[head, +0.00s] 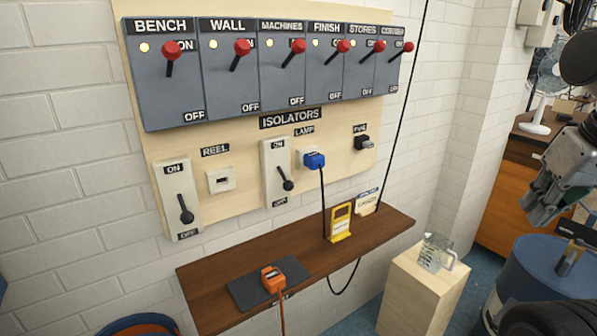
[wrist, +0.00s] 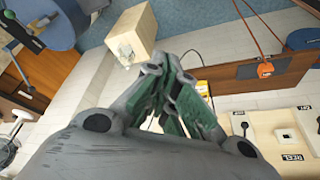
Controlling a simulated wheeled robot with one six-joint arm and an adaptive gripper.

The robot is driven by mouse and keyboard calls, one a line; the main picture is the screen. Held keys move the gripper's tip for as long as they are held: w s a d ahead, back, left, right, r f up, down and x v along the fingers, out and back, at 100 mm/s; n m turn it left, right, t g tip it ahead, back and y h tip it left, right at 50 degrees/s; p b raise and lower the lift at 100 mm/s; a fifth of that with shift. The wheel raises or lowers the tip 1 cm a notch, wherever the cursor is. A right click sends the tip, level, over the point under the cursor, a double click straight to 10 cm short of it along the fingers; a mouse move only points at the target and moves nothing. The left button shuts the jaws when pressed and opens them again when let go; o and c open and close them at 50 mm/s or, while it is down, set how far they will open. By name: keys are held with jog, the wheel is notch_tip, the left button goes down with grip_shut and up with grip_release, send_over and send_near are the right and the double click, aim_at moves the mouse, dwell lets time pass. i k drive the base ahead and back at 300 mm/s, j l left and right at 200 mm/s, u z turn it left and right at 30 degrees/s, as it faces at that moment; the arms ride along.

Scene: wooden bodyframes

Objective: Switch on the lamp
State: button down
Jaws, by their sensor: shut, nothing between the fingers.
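The lamp switch (head: 271,188) is a pale plate on the wall board, marked ON above and OFF below. Its black lever (head: 288,185) points down toward OFF. A LAMP label (head: 304,131) is above a blue plug (head: 314,160) in the socket just right of the switch. My gripper (head: 540,205) is at the right edge of the head view, well away from the switch. In the wrist view its fingers (wrist: 172,85) are shut and empty. No lit lamp can be made out.
Isolators with red knobs (head: 243,47) line the board above; a REEL switch (head: 177,200) is to the left. Below, a brown shelf (head: 215,285) holds an orange plug (head: 272,279) and yellow stand (head: 340,222). A glass jug (head: 435,253) and blue drum (head: 540,270) stand right.

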aim_at(289, 185)
jog(key=k+j, duration=0.1)
jog(key=j, duration=0.85)
jog(key=k+j, duration=0.15)
jog(key=j, duration=0.3)
